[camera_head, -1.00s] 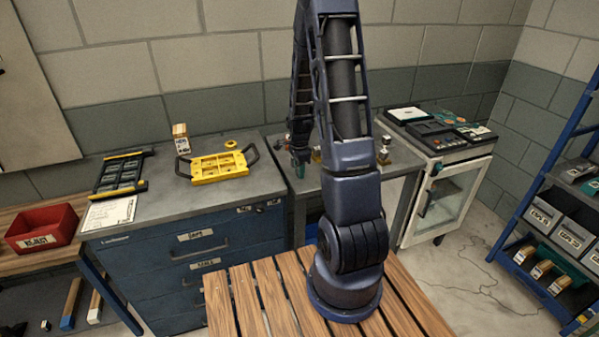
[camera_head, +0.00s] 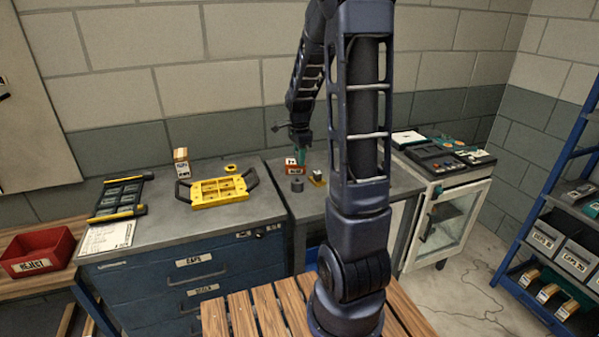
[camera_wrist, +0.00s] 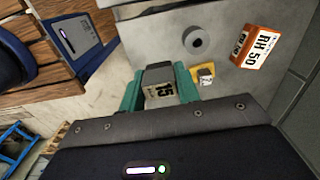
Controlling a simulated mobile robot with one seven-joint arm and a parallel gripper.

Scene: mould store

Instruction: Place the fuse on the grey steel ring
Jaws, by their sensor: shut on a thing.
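My gripper (camera_wrist: 160,88) has teal fingers and is shut on the fuse (camera_wrist: 160,93), a small block with a dark grey end and a pale label with dark print. The grey steel ring (camera_wrist: 195,40) lies on the grey bench top, ahead and to the right of the held fuse in the wrist view; the two appear apart. In the head view the ring (camera_head: 297,186) stands below my gripper (camera_head: 300,155), near the front of the right bench. The fuse cannot be made out clearly there.
An orange box labelled RH 50 (camera_wrist: 256,47) stands beside the ring. A yellow piece (camera_wrist: 203,73) with a small block on it is also close by. An instrument cabinet (camera_head: 445,190) stands at right.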

